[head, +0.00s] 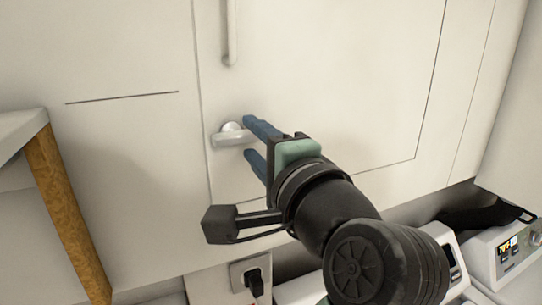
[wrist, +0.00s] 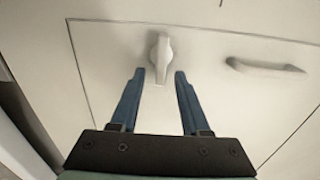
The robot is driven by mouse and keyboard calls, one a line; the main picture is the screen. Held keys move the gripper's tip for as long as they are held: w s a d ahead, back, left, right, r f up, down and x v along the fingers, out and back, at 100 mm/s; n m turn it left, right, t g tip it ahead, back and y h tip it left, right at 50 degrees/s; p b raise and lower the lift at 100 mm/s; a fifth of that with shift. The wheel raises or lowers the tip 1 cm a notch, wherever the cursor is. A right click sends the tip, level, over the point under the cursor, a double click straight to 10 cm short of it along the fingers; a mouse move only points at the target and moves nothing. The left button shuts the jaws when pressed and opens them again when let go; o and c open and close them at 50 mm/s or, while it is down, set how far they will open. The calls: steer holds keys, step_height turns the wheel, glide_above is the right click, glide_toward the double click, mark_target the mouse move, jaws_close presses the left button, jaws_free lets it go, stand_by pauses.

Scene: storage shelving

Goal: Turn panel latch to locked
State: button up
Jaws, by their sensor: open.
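The panel latch (head: 232,135) is a light grey turn handle on a round base, set on a white panel door (head: 320,70) near its lower left corner. In the head view its lever lies roughly level. In the wrist view the latch (wrist: 161,58) stands ahead of and between the fingertips, its lever pointing toward my gripper. My gripper (head: 250,138) has blue fingers and is open, with one finger above the lever and one below it in the head view. In the wrist view my gripper (wrist: 157,72) shows a gap on both sides of the lever. Contact is not visible.
A fixed bar handle (head: 231,32) is on the door above the latch; it also shows in the wrist view (wrist: 265,68). A wall socket with a black plug (head: 252,278) is below. White devices (head: 500,252) stand at lower right. A wood-edged shelf (head: 65,200) is at left.

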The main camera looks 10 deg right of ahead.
steer(key=b+v, duration=0.4)
steer(key=v, duration=0.8)
steer(key=shift+s, duration=0.25)
steer(key=shift+d, duration=0.15)
